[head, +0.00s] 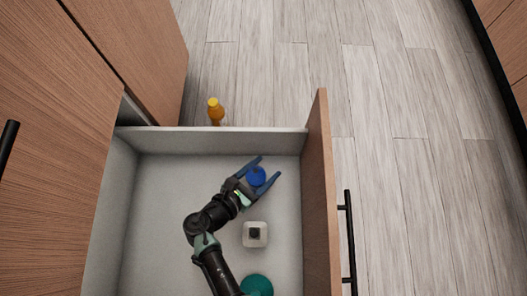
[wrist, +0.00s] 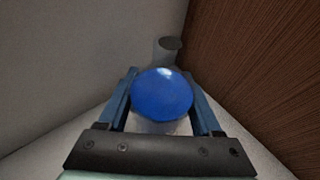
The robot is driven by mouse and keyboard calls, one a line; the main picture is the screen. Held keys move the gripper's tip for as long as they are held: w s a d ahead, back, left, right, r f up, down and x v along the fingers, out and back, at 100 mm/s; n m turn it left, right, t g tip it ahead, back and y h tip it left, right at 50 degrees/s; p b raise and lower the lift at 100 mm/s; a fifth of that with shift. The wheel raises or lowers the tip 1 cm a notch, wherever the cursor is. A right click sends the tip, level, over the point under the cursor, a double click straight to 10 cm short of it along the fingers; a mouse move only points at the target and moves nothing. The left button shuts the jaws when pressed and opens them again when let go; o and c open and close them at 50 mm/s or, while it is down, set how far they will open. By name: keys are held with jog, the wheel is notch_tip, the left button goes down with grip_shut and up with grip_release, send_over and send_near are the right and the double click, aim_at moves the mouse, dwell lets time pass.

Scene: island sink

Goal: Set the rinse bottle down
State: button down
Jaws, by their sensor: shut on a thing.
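The rinse bottle, seen from above as a round glossy blue top (head: 256,177) with a paler body under it, is between the fingers of my gripper (head: 263,172). In the wrist view the blue top (wrist: 162,95) sits between the two blue fingers of my gripper (wrist: 163,100), and the pale body shows just below it. My gripper is shut on it, inside the open drawer (head: 160,205) near its far right corner. The bottle looks upright. I cannot tell whether its base touches the drawer floor.
A white container with a dark top (head: 255,234) and a teal round thing (head: 256,286) are in the drawer. A small grey cylinder (wrist: 168,46) shows beyond the bottle in the wrist view. An orange bottle (head: 215,111) stands outside, behind the drawer's far wall. The drawer's left side is clear.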

jog(key=shift+c, duration=0.3)
grip_release()
